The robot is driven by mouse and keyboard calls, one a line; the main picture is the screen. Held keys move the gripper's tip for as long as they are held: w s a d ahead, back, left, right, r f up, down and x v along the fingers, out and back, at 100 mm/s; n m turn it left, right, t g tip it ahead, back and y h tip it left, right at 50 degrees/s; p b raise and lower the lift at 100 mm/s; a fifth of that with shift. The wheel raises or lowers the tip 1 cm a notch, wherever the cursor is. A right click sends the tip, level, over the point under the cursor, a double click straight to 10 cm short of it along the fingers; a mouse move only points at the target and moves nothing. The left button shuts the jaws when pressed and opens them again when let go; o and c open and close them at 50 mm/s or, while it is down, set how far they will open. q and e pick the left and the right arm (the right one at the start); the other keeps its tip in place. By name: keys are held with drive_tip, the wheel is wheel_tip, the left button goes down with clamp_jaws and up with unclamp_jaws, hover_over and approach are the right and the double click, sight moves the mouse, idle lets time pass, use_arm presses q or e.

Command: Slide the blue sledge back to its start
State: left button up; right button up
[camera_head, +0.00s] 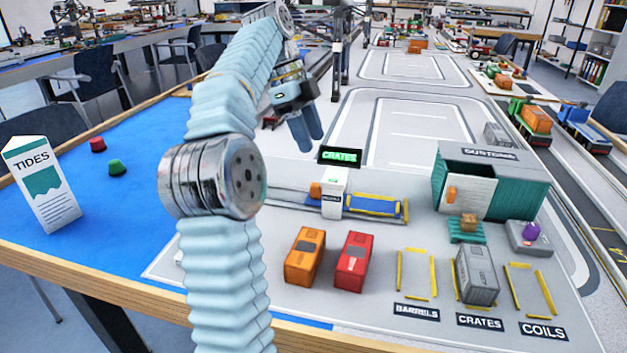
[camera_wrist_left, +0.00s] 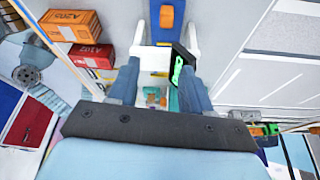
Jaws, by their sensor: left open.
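The blue sledge (camera_head: 375,206) sits on a grey rail (camera_head: 285,196), its yellow-edged bed to the right of a white arch (camera_head: 333,182). An orange knob (camera_head: 316,190) stands just left of the arch. My left gripper (camera_head: 310,142) is open, fingers pointing down, above and behind the rail's left part. In the wrist view nothing is clearly held between its fingers (camera_wrist_left: 160,72). My right gripper is out of view.
A sign reading CRATES (camera_head: 340,157) stands behind the rail. An orange container (camera_head: 305,257) and a red one (camera_head: 352,262) stand in front. A grey container (camera_head: 477,275) is in the CRATES bay. The teal customs shed (camera_head: 517,190) is at right. The blue mat at left has free room.

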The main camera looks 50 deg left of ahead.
sight(313, 184)
use_arm(q)
drive_tip(key=s+a+n, duration=0.2)
drive_tip(key=a, duration=0.2)
drive_tip(key=shift+t, duration=0.3)
drive_tip(key=x, duration=1.3)
drive_tip(key=shift+d+f, duration=0.1)
drive_tip(key=shift+d, duration=0.05)
drive_tip(key=shift+c, duration=0.5)
clamp_jaws()
